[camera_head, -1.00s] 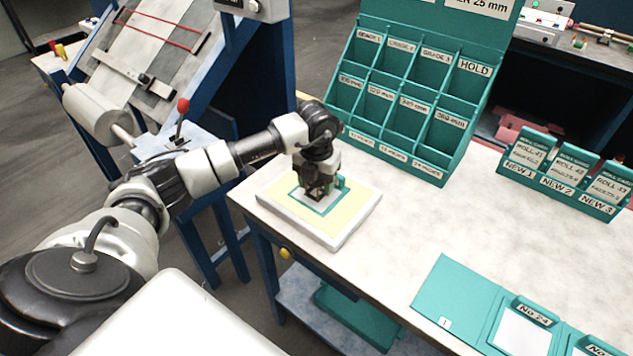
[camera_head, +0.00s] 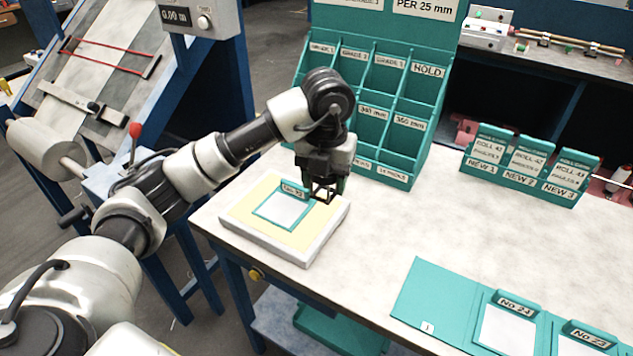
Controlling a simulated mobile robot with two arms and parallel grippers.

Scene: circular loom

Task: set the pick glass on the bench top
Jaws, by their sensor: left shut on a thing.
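My left gripper (camera_head: 323,180) is shut on the pick glass (camera_head: 325,193), a small dark open frame at its fingertips. It points down over the right back edge of a pale yellow pad (camera_head: 240,212). I cannot tell whether the pick glass touches the pad or hangs just above it. A teal-framed card (camera_head: 284,211) with a label lies on the pad, left of the gripper. The bench top (camera_head: 400,222) is pale and mottled, and it is bare to the right of the pad. My right gripper is not in view.
A teal pigeonhole rack (camera_head: 397,178) stands behind the gripper. A teal holder with labelled roll cards (camera_head: 527,175) stands at the right back. An open teal folder (camera_head: 440,293) lies at the front right. A sloped frame with a roller (camera_head: 40,148) stands at the left.

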